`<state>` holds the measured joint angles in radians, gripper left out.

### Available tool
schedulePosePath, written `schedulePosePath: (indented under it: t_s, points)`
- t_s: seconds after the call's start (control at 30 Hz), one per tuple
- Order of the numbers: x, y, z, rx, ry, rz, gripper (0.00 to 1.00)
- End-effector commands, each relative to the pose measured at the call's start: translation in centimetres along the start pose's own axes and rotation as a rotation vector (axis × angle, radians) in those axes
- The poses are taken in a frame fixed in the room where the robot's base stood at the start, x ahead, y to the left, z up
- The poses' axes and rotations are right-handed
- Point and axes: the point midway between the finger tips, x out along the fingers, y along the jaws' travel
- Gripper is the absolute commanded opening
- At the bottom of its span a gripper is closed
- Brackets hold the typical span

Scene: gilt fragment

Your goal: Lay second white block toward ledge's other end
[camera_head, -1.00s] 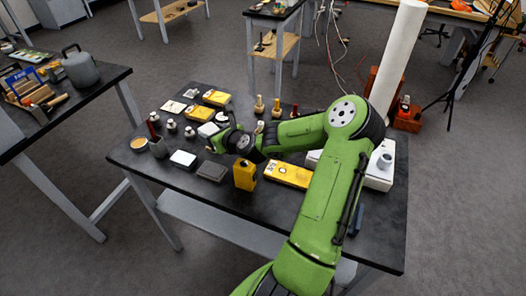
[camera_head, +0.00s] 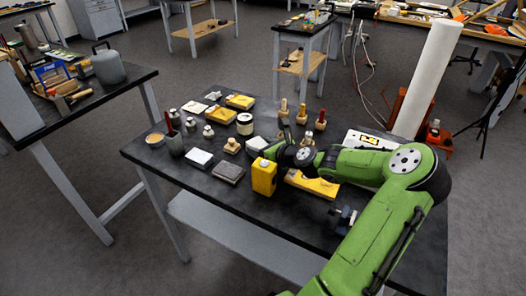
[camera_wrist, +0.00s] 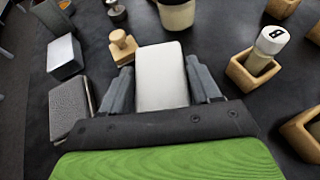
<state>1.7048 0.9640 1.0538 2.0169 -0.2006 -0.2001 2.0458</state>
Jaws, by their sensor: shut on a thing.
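My gripper (camera_wrist: 161,78) is shut on a white block (camera_wrist: 160,62), with one grey finger against each side. In the head view the held block (camera_head: 257,144) shows at the tip of my gripper (camera_head: 271,149), over the dark table; its height above the table is hard to tell. Another white block (camera_head: 198,158) lies at the table's left part, beside a dark grey block (camera_head: 228,172). It also shows at the upper left of the wrist view (camera_wrist: 65,54). I cannot make out which surface is the ledge; my arm hides part of the table's right side.
A yellow box (camera_head: 263,178) stands just in front of my gripper. A wooden knob (camera_head: 232,146) and a jar (camera_head: 245,124) stand close by. Several wooden holders (camera_head: 301,114) are behind. A long yellow piece (camera_head: 312,184) lies partly under my arm.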

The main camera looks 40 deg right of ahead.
Motion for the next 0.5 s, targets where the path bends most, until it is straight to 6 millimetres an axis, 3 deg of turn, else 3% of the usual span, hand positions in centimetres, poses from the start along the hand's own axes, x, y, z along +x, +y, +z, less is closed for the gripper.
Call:
schedulePosePath:
  t_s: [0.2,0.23,0.3,0.5]
  points:
    - [0.02,0.01,-0.08,0.0,0.002,0.0,0.33]
    - [0.03,0.01,-0.12,0.0,0.002,0.0,0.63]
    - [0.02,0.01,-0.08,-0.001,0.002,0.0,0.72]
    - [0.01,0.01,-0.06,0.0,0.001,0.0,0.72]
